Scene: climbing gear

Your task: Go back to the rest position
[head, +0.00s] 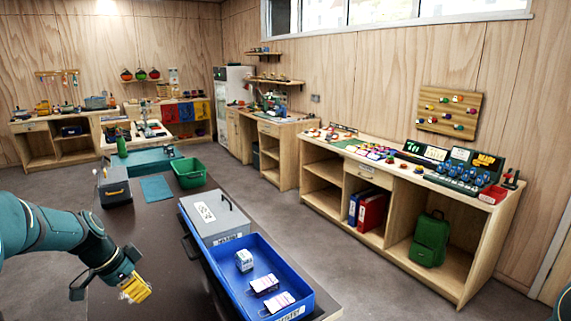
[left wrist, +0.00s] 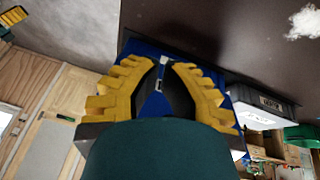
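My left gripper (head: 134,287) is over the near left part of the dark table in the head view. In the left wrist view its two yellow fingers (left wrist: 158,66) stand apart with nothing held between them. A blue tray shows behind the gap. In the head view only a small teal piece of my right arm (head: 562,301) shows at the right edge. A yellow ridged piece in the top left corner of the left wrist view looks like part of my right gripper (left wrist: 13,15); its opening cannot be seen.
The dark table (head: 160,232) holds a blue tray (head: 237,286) with a white block (head: 244,260) and small boxes, a grey case (head: 213,212) and a green bin (head: 189,173). A white fluffy lump (left wrist: 306,21) lies on the dark surface. Wooden benches stand along the walls.

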